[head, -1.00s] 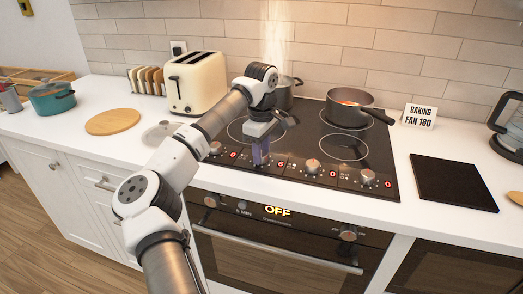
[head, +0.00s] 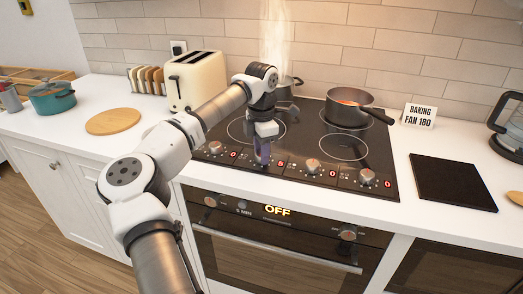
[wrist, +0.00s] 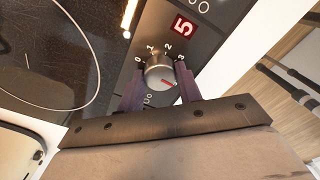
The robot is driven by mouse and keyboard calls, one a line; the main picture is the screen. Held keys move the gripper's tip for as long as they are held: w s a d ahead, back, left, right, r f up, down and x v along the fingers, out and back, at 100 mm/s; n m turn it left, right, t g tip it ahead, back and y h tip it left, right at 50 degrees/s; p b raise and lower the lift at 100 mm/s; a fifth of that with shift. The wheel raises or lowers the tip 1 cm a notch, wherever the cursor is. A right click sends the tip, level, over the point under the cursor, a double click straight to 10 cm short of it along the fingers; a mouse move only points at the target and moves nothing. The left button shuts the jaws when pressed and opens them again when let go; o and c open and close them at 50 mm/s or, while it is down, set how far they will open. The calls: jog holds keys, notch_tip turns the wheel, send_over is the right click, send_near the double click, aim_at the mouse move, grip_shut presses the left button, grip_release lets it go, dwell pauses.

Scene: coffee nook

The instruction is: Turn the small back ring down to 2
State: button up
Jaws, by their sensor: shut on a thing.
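My gripper (head: 262,160) is shut on the second control knob from the left on the hob's front strip. In the wrist view, my gripper (wrist: 160,88) has its two purple fingers on either side of the silver knob (wrist: 157,70). The numbers 0, 1, 2 and 3 show around the knob, and its red mark points away from them, toward the lower right. The red display (wrist: 183,26) beside it reads 5. On the hob (head: 300,150), a grey pot (head: 287,88) at the back is partly hidden by my arm, with steam above it.
A saucepan (head: 347,106) with orange-red contents stands on the back right ring. The other visible hob displays read 0. The oven display (head: 277,210) below reads OFF. A toaster (head: 196,82) stands left of the hob, and a black board (head: 452,181) lies to its right.

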jog(key=n, duration=0.5)
jog(key=shift+n, duration=0.3)
jog(key=n+b, duration=0.1)
jog(key=n, duration=0.4)
jog(key=shift+n, duration=0.3)
jog(key=n, duration=0.4)
jog(key=shift+b, duration=0.35)
jog(key=shift+n+b, duration=0.4)
jog(key=shift+n, duration=2.4)
jog(key=o, duration=1)
